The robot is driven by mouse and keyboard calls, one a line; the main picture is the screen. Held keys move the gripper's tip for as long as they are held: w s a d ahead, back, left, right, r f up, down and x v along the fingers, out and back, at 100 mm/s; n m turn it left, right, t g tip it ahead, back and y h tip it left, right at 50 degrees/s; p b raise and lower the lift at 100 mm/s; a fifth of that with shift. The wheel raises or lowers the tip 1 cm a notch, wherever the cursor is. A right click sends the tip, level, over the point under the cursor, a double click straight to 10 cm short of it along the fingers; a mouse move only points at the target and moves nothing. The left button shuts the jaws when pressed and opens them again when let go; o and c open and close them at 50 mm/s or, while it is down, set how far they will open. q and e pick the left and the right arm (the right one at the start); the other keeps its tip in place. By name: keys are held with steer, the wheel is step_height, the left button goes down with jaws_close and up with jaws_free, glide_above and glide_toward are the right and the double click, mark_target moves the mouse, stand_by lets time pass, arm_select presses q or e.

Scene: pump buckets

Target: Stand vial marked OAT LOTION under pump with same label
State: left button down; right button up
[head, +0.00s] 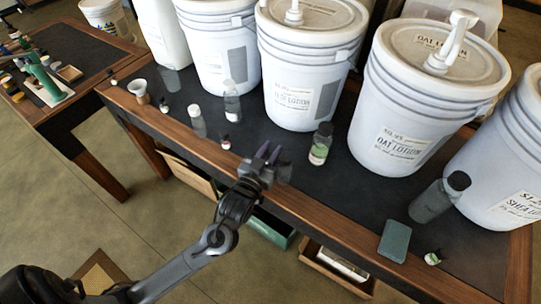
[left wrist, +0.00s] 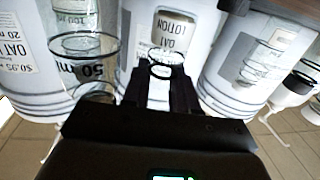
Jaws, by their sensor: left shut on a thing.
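My left gripper (head: 268,158) is over the front edge of the table, with its fingers shut on a small clear vial (head: 284,173). In the left wrist view the vial (left wrist: 161,70) shows between the fingers, and upside-down OAT LOTION lettering shows just beyond it. My right gripper is not in view.
A dark-capped bottle (head: 320,145) stands between gripper and OAT LOTION bucket. A large grey bottle (head: 440,198) and a green block (head: 394,240) are farther right. A SHEA bucket (head: 500,165) and another lotion bucket (head: 300,85) flank it. Bare tabletop lies before the OAT LOTION bucket.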

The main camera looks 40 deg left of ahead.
arm_select(q)
steer(key=shift+f, duration=0.8)
steer(key=shift+f, duration=0.1)
steer(key=c, duration=1.2)
jaws_free()
steer(key=shift+o, duration=0.2)
